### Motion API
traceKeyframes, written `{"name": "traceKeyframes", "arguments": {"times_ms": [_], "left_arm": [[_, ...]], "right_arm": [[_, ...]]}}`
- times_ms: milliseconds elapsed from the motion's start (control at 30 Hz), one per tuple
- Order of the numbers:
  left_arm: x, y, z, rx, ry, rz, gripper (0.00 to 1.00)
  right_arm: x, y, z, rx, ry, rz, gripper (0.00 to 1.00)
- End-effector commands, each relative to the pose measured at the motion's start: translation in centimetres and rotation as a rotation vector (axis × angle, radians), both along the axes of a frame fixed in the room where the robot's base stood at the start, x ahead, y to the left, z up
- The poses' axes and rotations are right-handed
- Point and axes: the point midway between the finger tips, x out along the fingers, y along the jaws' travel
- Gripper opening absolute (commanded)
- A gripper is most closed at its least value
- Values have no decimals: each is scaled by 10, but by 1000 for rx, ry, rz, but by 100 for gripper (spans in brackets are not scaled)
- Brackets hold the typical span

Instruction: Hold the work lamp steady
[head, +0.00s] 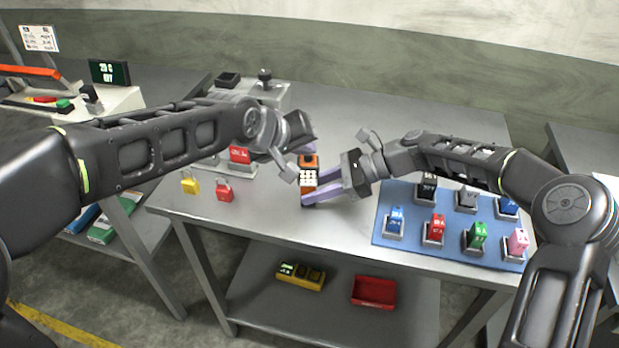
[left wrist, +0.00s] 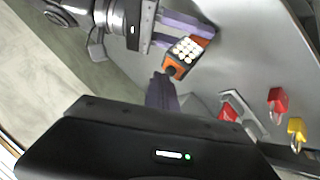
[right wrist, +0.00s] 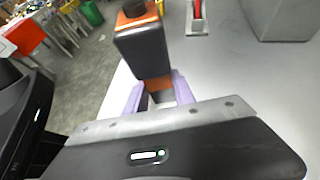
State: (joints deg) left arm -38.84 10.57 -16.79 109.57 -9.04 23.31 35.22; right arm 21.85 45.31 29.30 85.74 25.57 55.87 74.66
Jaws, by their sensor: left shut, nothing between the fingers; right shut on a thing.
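The work lamp (head: 309,180) is a small orange and black block with a grid of white lights. It stands out against the grey table in the middle of the head view, and it also shows in the left wrist view (left wrist: 187,49) and the right wrist view (right wrist: 142,48). My right gripper (right wrist: 158,92) is shut on the lamp, its lilac fingers around the lower orange part. My left gripper (left wrist: 163,90) is shut and empty close by the lamp, apart from it. Its fingertips are hard to make out in the head view.
A yellow padlock (head: 190,185) and a red padlock (head: 224,192) lie on the table (head: 270,215) to the left. A red tag block (head: 239,154) stands behind them. A blue mat (head: 385,232) with several coloured blocks in stands lies to the right.

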Motion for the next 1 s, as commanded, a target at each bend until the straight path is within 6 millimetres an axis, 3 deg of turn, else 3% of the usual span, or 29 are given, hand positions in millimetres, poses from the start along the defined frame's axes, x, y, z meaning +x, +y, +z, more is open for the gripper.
{"name": "traceKeyframes", "arguments": {"times_ms": [1000], "left_arm": [[0,0,19,0,0,0,0]], "right_arm": [[0,0,1,1,-1,0,8]]}}
